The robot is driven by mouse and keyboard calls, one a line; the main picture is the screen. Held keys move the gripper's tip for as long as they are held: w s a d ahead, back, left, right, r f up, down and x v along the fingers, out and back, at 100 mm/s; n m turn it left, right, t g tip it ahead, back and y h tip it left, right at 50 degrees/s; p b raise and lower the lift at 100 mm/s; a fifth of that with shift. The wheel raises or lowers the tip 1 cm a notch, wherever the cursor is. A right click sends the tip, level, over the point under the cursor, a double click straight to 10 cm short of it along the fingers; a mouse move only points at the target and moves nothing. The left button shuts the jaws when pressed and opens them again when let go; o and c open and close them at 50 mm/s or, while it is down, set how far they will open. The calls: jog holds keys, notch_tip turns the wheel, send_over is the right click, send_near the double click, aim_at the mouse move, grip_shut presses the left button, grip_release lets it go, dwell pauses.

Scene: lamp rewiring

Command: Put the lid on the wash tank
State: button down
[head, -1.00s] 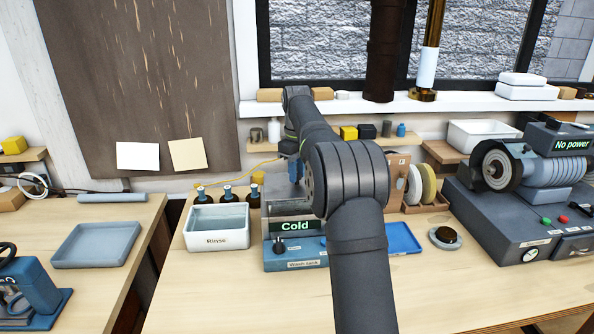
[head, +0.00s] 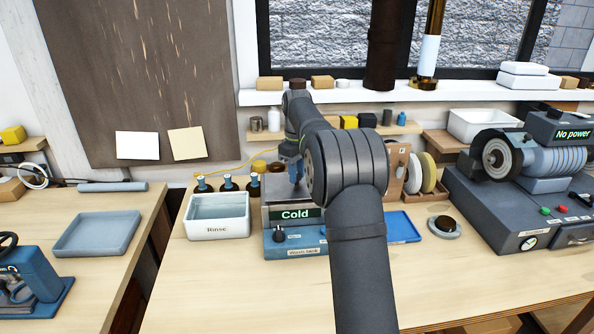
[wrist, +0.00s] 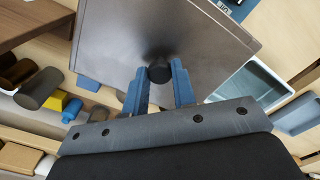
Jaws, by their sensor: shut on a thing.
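The wash tank (head: 292,243) stands on the bench, with a blue front panel, a black knob and a green "Cold" display. My gripper (head: 297,172) is over the tank, partly hidden by my arm. In the wrist view, the blue fingers of my gripper (wrist: 159,86) are shut on the black knob (wrist: 160,73) of a square grey metal lid (wrist: 118,45). The lid lies over the tank area and hides the opening. A corner of the tank's blue panel (wrist: 238,8) shows beyond it. I cannot tell whether the lid rests on the rim or hangs just above it.
The white Rinse tub (head: 217,228) stands close left of the tank, with several dark bottles (head: 228,187) behind. A blue tray (head: 402,227) lies to the right, then a round dish (head: 444,228) and the grinder (head: 540,175). The front bench is clear.

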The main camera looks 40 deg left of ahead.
jog(key=shift+f, duration=0.25)
jog(key=c, duration=1.1)
grip_release()
notch_tip(320, 180, up, 12)
notch_tip(320, 180, down, 12)
jog(key=shift+f, duration=0.1)
jog(key=shift+r, duration=0.3)
